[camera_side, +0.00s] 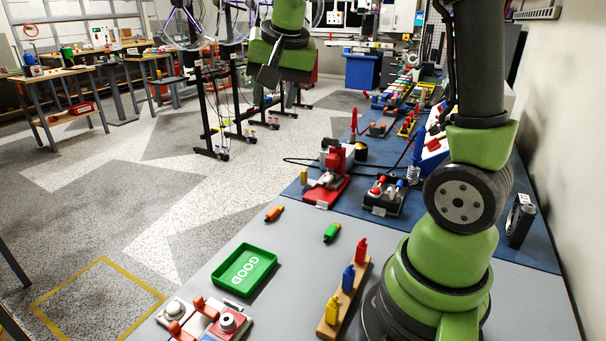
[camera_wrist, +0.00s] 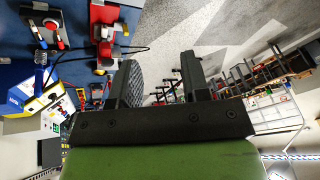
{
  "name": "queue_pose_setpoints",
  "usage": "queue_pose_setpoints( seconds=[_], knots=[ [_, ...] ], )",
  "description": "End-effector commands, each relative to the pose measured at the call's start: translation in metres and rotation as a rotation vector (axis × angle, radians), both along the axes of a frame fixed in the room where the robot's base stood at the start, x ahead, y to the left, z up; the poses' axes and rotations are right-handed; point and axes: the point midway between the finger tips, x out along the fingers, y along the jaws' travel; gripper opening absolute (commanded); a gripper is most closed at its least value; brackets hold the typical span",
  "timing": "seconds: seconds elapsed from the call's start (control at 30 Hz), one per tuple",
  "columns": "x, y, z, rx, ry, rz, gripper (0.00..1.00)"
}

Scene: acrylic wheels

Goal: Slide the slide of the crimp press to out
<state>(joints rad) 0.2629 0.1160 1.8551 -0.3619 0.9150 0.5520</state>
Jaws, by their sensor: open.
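A red machine with grey-white parts (camera_side: 327,180), which looks like the crimp press, stands on the blue mat in the side view. It also shows at the top left of the wrist view (camera_wrist: 103,32). A small yellow piece (camera_side: 304,177) shows at its left side; I cannot tell whether it belongs to the slide. The slide's position is too small to read. My gripper (camera_side: 268,77) is up high, beyond and left of the machine, apart from it. In the wrist view its two fingers (camera_wrist: 160,82) are spread with nothing between them.
Right of the machine is a black box with red and blue knobs (camera_side: 385,194). Nearer are a green GOOD tray (camera_side: 244,270), a wooden rack with coloured pieces (camera_side: 344,297), loose orange (camera_side: 274,213) and green (camera_side: 332,232) pieces, and a red-levered device (camera_side: 204,322). Cables run behind the machine.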

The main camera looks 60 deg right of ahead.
Motion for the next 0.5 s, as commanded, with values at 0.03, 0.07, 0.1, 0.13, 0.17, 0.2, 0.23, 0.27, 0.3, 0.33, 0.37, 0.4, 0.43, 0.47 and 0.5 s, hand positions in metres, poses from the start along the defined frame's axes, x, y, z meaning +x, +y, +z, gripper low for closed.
queue_pose_setpoints(
  seconds=[0.03,0.07,0.1,0.13,0.17,0.2,0.23,0.27,0.3,0.33,0.37,0.4,0.43,0.47,0.5],
  knots=[
    [0.014,-0.019,-0.014,-0.005,0.030,-0.065,0.43],
    [0.021,-0.029,-0.022,-0.009,0.044,-0.104,0.43],
    [0.029,-0.044,-0.034,-0.016,0.059,-0.159,0.43],
    [0.035,-0.055,-0.043,-0.021,0.071,-0.197,0.43],
    [0.040,-0.066,-0.053,-0.027,0.082,-0.236,0.43],
    [0.046,-0.081,-0.067,-0.034,0.098,-0.286,0.43],
    [0.049,-0.092,-0.077,-0.040,0.107,-0.324,0.43],
    [0.052,-0.102,-0.088,-0.046,0.116,-0.361,0.43],
    [0.055,-0.115,-0.102,-0.053,0.127,-0.406,0.43],
    [0.056,-0.125,-0.113,-0.059,0.135,-0.438,0.43],
    [0.057,-0.133,-0.122,-0.065,0.142,-0.467,0.43],
    [0.057,-0.143,-0.135,-0.072,0.149,-0.503,0.43],
    [0.057,-0.150,-0.143,-0.077,0.153,-0.525,0.43],
    [0.056,-0.155,-0.150,-0.080,0.158,-0.546,0.43],
    [0.056,-0.162,-0.159,-0.086,0.163,-0.568,0.43]
  ],
)
